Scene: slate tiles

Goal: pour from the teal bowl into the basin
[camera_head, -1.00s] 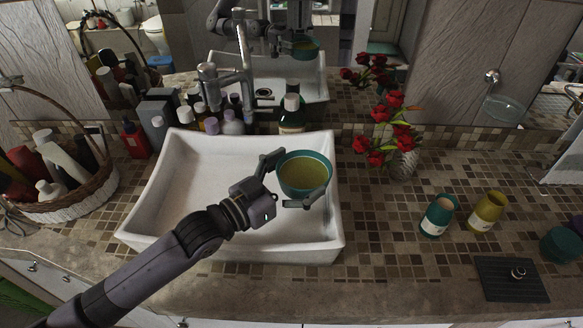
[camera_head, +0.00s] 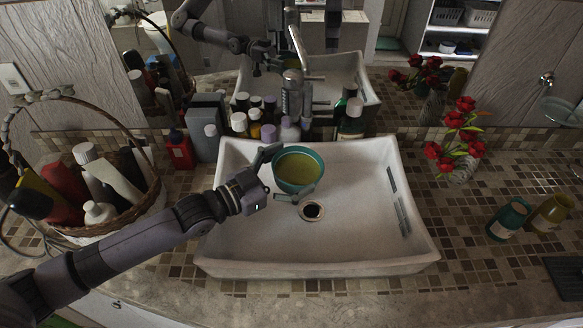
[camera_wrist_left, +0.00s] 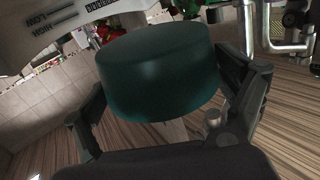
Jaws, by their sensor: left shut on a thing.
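The teal bowl (camera_head: 299,170) holds a yellow-green content and looks close to level. My left gripper (camera_head: 279,172) is shut on it, one finger on the far side and one on the near side. The bowl's teal outside also fills the middle of the left wrist view (camera_wrist_left: 155,70), between the two fingers (camera_wrist_left: 165,100). The white basin (camera_head: 345,235) lies below the bowl, with its drain hole showing just in front of the bowl. The bowl hides part of the basin's back left. My right gripper does not show.
A tap (camera_head: 293,95) rises behind the basin, close to the bowl. Several bottles stand along the back. A wicker basket (camera_head: 130,215) of bottles is at the left.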

